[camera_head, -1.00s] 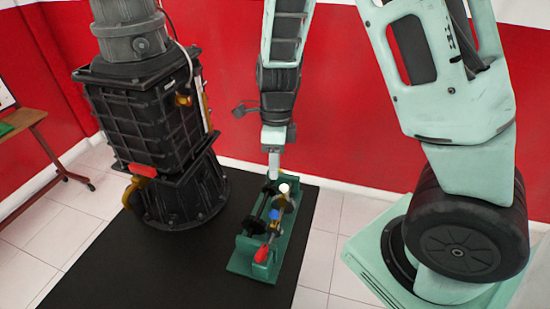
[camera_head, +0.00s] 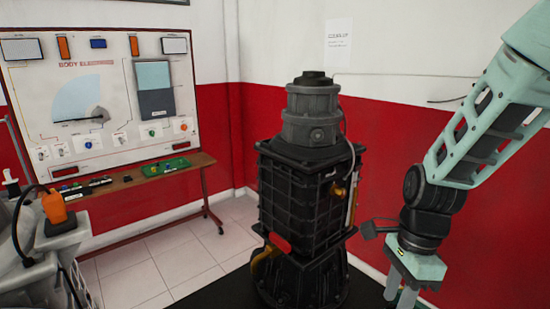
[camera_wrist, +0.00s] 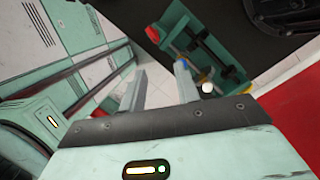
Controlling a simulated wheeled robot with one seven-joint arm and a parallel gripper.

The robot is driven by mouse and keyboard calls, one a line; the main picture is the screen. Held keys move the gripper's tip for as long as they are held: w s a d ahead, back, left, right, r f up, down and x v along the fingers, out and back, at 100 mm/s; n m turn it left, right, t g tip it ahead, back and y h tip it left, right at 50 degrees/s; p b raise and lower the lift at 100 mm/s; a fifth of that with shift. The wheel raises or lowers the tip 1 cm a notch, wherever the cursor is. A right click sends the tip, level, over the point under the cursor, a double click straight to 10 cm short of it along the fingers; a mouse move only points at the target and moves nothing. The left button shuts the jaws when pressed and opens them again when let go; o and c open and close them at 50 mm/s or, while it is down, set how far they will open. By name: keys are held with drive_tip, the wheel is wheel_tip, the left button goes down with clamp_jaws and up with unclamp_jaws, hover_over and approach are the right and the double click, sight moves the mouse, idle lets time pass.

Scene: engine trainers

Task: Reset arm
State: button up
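My gripper (camera_head: 401,297) hangs at the lower right of the head view, at the end of my green and black arm. In the wrist view my gripper (camera_wrist: 160,85) has its two grey fingers apart, with nothing between them. Beyond the fingers a green trainer stand (camera_wrist: 232,73) with a red part, a blue part and a white ball knob sits on the black mat. The stand is outside the head view.
A tall black engine unit (camera_head: 305,190) stands left of my arm on a black mat (camera_head: 232,292). An electrical board (camera_head: 100,90) on a brown table (camera_head: 190,168) is at the left. Grey machinery (camera_head: 40,240) fills the lower left. Red and white walls close the back.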

drive_tip(key=s+a+r+n+b, duration=0.1)
drive_tip(key=s+a+n, duration=0.2)
drive_tip(key=n, duration=0.5)
drive_tip(key=s+a+r+n+t, duration=0.1)
drive_tip(key=s+a+n, duration=0.2)
drive_tip(key=s+n, duration=0.3)
drive_tip(key=s+a+r+n+h+b, duration=0.1)
drive_tip(key=s+a+n, duration=0.2)
drive_tip(key=n, duration=0.8)
drive_tip(key=shift+s+r+n+t+b, duration=0.35)
drive_tip(key=shift+s+r+n+t, duration=0.05)
drive_tip(key=shift+s, duration=0.85)
